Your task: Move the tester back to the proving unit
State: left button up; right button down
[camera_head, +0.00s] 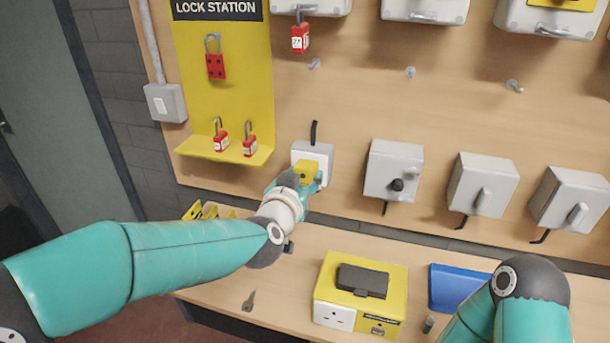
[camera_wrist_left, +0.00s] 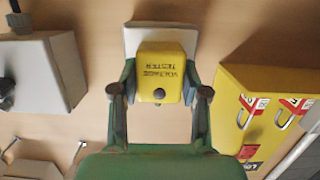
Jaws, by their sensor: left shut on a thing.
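The yellow voltage tester (camera_head: 307,170) is between the fingers of my left gripper (camera_head: 308,178), in front of a white socket box (camera_head: 311,152) on the wall board. In the left wrist view the tester (camera_wrist_left: 160,70) shows its label upside down, with a finger on each side, and the white box (camera_wrist_left: 150,35) shows behind it. I cannot tell whether the tester is plugged in or just in front of the box. The yellow proving unit (camera_head: 332,290) sits on the bench, with a white socket on its front and a dark piece on top. My right gripper is out of view.
A blue case (camera_head: 452,286) lies right of the proving unit, near my right arm. Grey switch boxes (camera_head: 393,172) line the board to the right. The yellow lock station (camera_head: 225,95) with red padlocks is left of the socket box. A small key-like item (camera_head: 248,301) lies on the bench.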

pick_arm(q)
jog(key=shift+c, duration=0.2)
jog(key=shift+f+b+v, duration=0.25)
jog(key=shift+b+v, duration=0.05)
jog(key=shift+v, duration=0.85)
jog(key=shift+f+b+v, duration=0.15)
jog(key=shift+f+v, duration=0.1)
jog(key=shift+v, duration=0.95)
jog(key=shift+f+b+v, duration=0.15)
jog(key=shift+f+v, duration=0.1)
jog(key=shift+v, duration=0.95)
